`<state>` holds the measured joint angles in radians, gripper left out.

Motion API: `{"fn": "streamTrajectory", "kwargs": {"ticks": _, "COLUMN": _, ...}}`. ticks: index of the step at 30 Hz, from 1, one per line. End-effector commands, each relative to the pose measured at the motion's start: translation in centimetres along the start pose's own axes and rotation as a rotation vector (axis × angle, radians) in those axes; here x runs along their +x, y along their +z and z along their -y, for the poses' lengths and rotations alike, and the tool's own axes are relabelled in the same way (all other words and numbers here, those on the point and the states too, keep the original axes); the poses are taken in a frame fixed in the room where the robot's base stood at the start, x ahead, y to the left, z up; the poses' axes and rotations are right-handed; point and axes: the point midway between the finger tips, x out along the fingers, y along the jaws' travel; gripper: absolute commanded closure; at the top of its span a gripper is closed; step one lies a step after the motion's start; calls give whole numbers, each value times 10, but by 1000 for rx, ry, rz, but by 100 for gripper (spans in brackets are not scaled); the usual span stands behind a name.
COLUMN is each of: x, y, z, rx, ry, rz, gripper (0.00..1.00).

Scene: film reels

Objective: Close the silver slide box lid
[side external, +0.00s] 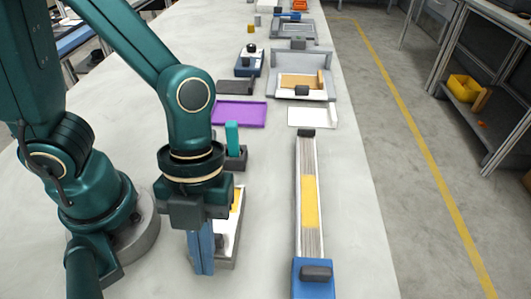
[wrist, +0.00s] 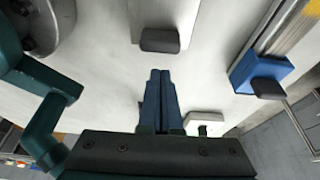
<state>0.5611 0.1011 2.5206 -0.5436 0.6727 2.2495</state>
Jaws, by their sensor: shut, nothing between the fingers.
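A silver-grey open tray-like box (side external: 232,255) with a yellow inside and a dark handle block (side external: 222,239) stands beside my gripper, partly hidden by it. I take it for the slide box, but cannot be sure. In the wrist view a pale panel (wrist: 157,10) with a dark handle (wrist: 160,40) lies ahead of the fingertips, apart from them in the picture. Whether this panel is the lid is unclear. My gripper (side external: 204,270) points down with its blue fingers together and empty. The fingers (wrist: 159,76) also show shut in the wrist view.
A long silver rail box (side external: 298,220) with a yellow strip and blue end block (side external: 313,286) lies to the right. Farther back are a purple tray (side external: 239,113), a grey box with a tan inside (side external: 328,60), and a teal block (side external: 232,138). Bare table lies between gripper and rail.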

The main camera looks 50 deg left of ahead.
Motion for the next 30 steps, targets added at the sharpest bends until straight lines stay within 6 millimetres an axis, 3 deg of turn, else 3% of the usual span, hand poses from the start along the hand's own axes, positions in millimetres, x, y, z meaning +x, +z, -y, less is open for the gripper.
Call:
{"fn": "streamTrajectory", "kwargs": {"ticks": 9, "x": -8, "y": 21, "z": 0, "rx": -2, "ry": 0, "rz": -2, "gripper": 100}}
{"fn": "streamTrajectory", "kwargs": {"ticks": 24, "x": -9, "y": 26, "z": 0, "rx": -2, "ry": 1, "rz": -2, "gripper": 100}}
{"fn": "streamTrajectory", "kwargs": {"ticks": 30, "x": -18, "y": 49, "z": 2, "rx": -9, "ry": -4, "rz": 0, "gripper": 100}}
